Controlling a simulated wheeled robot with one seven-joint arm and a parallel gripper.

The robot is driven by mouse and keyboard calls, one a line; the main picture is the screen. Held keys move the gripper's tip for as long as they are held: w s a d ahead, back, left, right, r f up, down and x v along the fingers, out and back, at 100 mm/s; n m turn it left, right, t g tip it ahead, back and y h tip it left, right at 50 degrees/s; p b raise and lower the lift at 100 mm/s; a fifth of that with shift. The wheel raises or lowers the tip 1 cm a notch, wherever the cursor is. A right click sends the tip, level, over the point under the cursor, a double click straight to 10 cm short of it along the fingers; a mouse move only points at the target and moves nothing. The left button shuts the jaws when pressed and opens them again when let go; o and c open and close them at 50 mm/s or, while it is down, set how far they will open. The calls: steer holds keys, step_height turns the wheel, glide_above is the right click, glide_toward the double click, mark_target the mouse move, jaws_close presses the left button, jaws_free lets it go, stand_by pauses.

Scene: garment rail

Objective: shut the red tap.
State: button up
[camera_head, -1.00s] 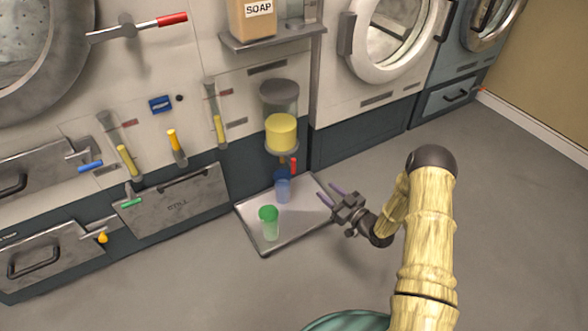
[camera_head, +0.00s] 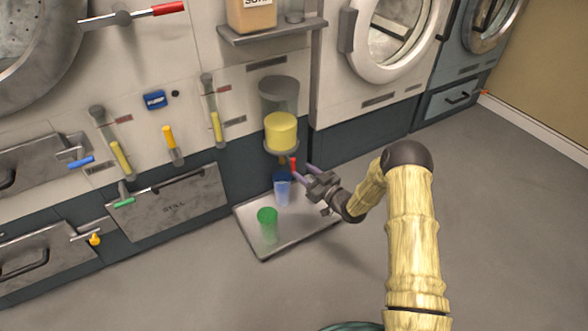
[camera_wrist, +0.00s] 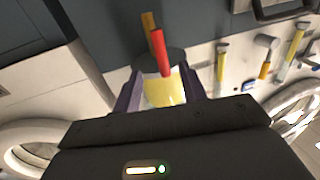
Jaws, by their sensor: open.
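The red tap (camera_head: 294,164) sits under the clear dispenser with yellow liquid (camera_head: 281,132) on the machine front. In the wrist view the red tap handle (camera_wrist: 160,52) shows as a red bar beside a brass spout (camera_wrist: 149,22), with the yellow liquid behind. My gripper (camera_head: 302,174) is open and empty, its purple fingers close to the tap from the right. In the wrist view the fingers (camera_wrist: 163,92) stand on both sides of the tap's line; contact cannot be told. A blue cup (camera_head: 283,190) stands on the tray below the spout.
A green cup (camera_head: 267,226) stands at the front of the metal tray (camera_head: 300,237). A shelf (camera_head: 278,31) with a soap box (camera_head: 252,14) is above the dispenser. Yellow gauges and lever valves line the panel to the left. The floor to the right is clear.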

mark_target(294, 164)
steer(key=b+x, duration=0.2)
steer(key=x, duration=0.3)
steer(key=shift+w+a+f, duration=0.1)
steer(key=shift+a, duration=0.1)
steer(key=shift+w+a, duration=0.2)
steer(key=shift+w, duration=0.05)
jaws_close()
